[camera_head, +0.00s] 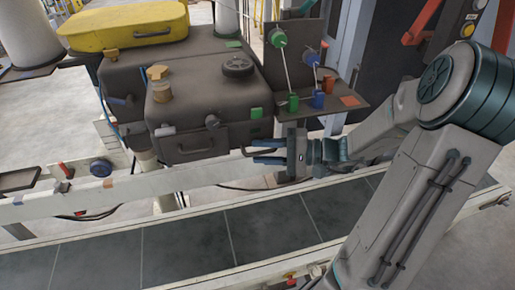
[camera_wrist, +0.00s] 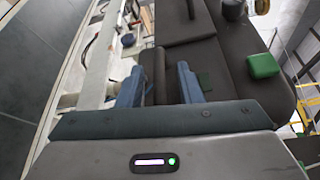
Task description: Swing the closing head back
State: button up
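The closing head, a dark grey-brown box (camera_head: 222,105), hangs above the conveyor in the head view. My gripper (camera_head: 266,151) is just below the box's lower right corner. Its two blue fingers are apart in the wrist view (camera_wrist: 160,84). A dark bar (camera_wrist: 160,72) shows between them, with gaps on both sides. I cannot tell whether either finger touches it.
The conveyor (camera_head: 190,243) with dark plates runs below, and a pale rail (camera_head: 130,187) runs behind it. A yellow cover (camera_head: 125,26) sits at the back left. A shelf (camera_head: 335,104) with green and blue fittings is close above my gripper.

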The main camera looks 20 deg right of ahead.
jog(key=shift+x, duration=0.9)
grip_shut()
jog(key=shift+d, duration=0.1)
